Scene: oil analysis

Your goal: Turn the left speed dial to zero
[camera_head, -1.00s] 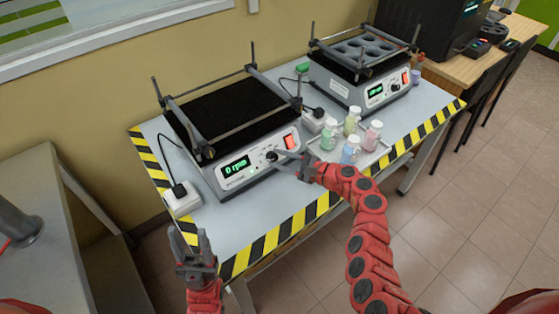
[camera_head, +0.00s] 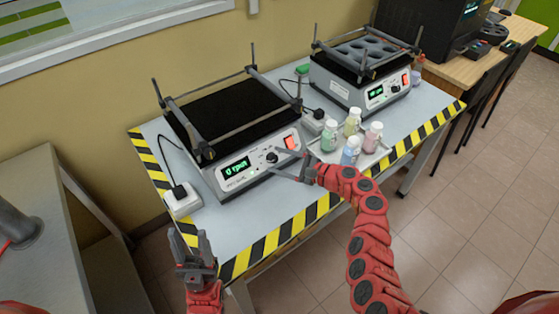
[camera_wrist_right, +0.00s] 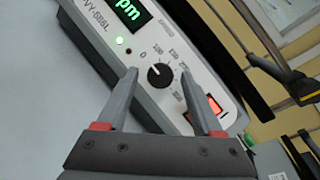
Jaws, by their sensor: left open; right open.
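The left shaker (camera_head: 232,140) stands on the striped-edge table, and its display (camera_head: 236,166) reads 0 rpm in the head view. Its black speed dial (camera_head: 271,158) is on the front panel; in the right wrist view the dial (camera_wrist_right: 160,75) has its white mark pointing toward the upper left, on the 0 side of the scale. My right gripper (camera_head: 287,165) is open in front of the panel, and its fingertips (camera_wrist_right: 159,76) lie on either side of the dial without closing on it. My left gripper (camera_head: 184,236) is open and empty near the table's front left corner.
A second shaker (camera_head: 362,80) stands at the back right. A tray (camera_head: 368,158) with several coloured bottles sits right of my right gripper. A lit red switch (camera_head: 291,142) is beside the dial. A white power socket (camera_head: 183,201) lies at the left. The table front is clear.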

